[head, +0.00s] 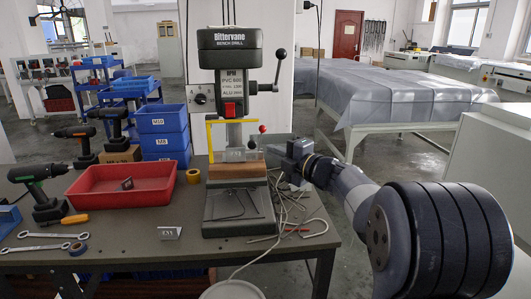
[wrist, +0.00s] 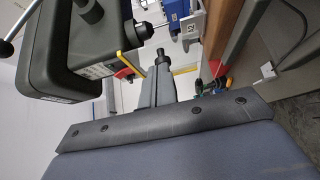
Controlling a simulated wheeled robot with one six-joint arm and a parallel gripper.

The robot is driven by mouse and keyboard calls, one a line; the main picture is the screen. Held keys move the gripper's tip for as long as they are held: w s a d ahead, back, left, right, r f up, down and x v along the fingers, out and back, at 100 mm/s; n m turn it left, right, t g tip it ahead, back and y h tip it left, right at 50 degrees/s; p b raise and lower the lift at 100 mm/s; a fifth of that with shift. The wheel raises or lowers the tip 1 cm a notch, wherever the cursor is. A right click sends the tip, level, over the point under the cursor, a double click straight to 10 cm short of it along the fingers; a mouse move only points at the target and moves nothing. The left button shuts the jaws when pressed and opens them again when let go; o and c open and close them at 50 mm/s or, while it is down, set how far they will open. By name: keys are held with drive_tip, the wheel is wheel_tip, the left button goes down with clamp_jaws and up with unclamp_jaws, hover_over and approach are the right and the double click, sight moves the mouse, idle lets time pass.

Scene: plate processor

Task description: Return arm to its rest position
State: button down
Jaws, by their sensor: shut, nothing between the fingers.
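My arm reaches in from the right in the head view. My gripper (head: 284,160) is beside the right side of the bench drill (head: 230,85), above the work table (head: 120,250). In the wrist view my gripper's grey fingers (wrist: 157,75) are together, with nothing visible between them. The drill's dark green head (wrist: 95,45) is at the upper left of the wrist view. A labelled metal plate (head: 236,156) is at the drill, above a brown wooden block (head: 238,171); it is apart from my fingers as far as I can see.
A red tray (head: 95,195), cordless drills (head: 42,190) and wrenches (head: 35,248) lie on the table's left. Loose cables (head: 290,210) lie below my gripper. The drill's lever (head: 278,75) sticks out rightward above it. A covered table (head: 385,90) stands behind.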

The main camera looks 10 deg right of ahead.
drive_tip(key=d, duration=0.2)
drive_tip(key=w+d, duration=0.1)
drive_tip(key=d, duration=0.2)
drive_tip(key=shift+w+d, duration=0.1)
drive_tip(key=shift+d, duration=0.05)
